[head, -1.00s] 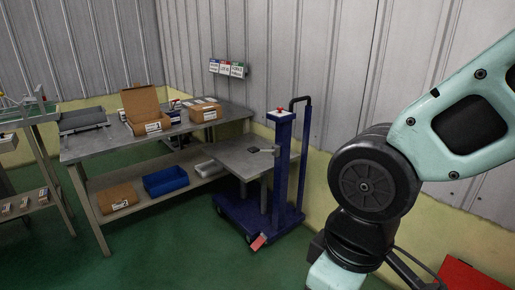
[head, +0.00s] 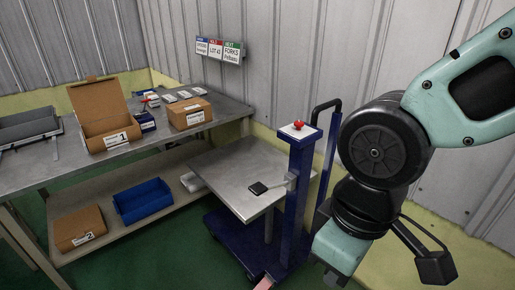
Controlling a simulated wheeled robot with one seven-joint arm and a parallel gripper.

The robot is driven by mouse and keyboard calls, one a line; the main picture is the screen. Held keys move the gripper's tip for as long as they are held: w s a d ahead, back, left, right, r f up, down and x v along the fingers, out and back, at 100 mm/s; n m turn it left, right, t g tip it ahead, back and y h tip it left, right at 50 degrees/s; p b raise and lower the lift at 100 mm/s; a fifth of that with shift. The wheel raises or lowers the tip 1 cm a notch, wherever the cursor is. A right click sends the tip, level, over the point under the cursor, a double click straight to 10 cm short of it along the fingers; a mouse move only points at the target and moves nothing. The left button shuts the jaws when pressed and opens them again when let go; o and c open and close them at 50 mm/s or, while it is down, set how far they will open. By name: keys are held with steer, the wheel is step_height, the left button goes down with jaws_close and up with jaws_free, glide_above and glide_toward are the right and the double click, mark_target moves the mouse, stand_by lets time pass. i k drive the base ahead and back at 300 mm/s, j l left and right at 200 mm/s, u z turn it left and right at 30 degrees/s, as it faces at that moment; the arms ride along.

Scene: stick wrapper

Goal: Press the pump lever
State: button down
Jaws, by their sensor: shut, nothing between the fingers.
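A blue lift cart (head: 298,200) stands right of centre in the head view, with a steel platform (head: 232,172) raised to about the workbench's lower-front height. A grey lever with a black end pad (head: 258,188) sticks out from the cart's column over the platform. A red pedal-like part (head: 264,284) shows low at the cart's base, cut by the bottom edge. I cannot tell for sure which of these is the pump lever. My arm hangs at the right, its lower part leaving the frame; my gripper is not in view, and nothing shows it touching the cart.
A red knob (head: 299,125) tops the column, and a black push handle (head: 326,108) rises behind it. A workbench (head: 75,167) on the left holds cardboard boxes (head: 104,117); a blue bin (head: 143,201) sits on its shelf. A corrugated wall stands behind. Green floor shows below the bench.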

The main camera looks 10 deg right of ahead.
mark_target(259, 188)
steer(key=i, duration=1)
steer(key=l+z, duration=0.05)
